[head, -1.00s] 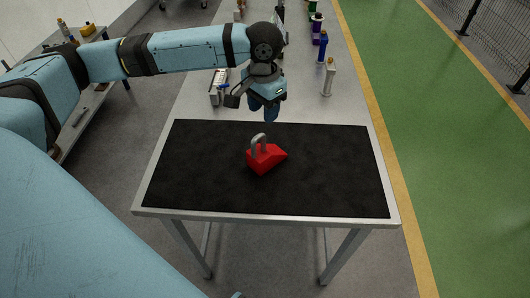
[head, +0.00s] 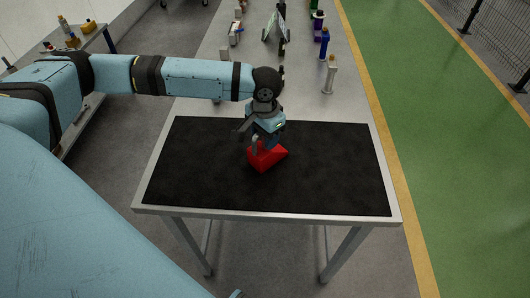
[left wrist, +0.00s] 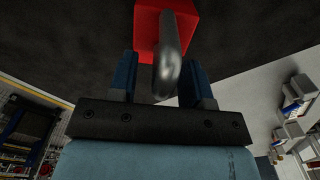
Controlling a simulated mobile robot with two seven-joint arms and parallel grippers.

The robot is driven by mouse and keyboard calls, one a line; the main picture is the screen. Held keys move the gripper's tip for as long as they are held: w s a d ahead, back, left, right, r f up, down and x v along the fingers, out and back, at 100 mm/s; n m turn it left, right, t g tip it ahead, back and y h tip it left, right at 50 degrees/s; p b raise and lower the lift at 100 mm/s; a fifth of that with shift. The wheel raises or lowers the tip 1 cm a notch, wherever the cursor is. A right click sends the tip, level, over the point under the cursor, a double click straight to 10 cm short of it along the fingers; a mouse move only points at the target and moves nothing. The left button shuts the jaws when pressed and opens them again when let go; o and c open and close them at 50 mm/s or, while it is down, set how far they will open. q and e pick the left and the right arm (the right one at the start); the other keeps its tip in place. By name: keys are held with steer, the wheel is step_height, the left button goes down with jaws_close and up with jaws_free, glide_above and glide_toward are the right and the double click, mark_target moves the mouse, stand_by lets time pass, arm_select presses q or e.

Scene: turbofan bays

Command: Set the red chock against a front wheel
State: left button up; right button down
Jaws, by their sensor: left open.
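The red chock (head: 267,158) sits on the black mat (head: 200,170) of the table, with a grey loop handle on top. My left gripper (head: 262,143) is just above the chock, its fingers down at the handle and partly covering it. In the left wrist view the open fingers (left wrist: 160,82) stand either side of the grey handle (left wrist: 168,55), with gaps showing. The red chock (left wrist: 150,25) lies beyond the fingertips there. My right gripper is not in view. No front wheel can be made out.
The mat is clear around the chock. Behind the table are several bottles, among them a blue one (head: 324,44) and a pale one (head: 330,75). A side bench (head: 85,45) stands at far left. A green floor lane (head: 440,130) runs on the right.

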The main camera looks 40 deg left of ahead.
arm_select(q)
jaws_close()
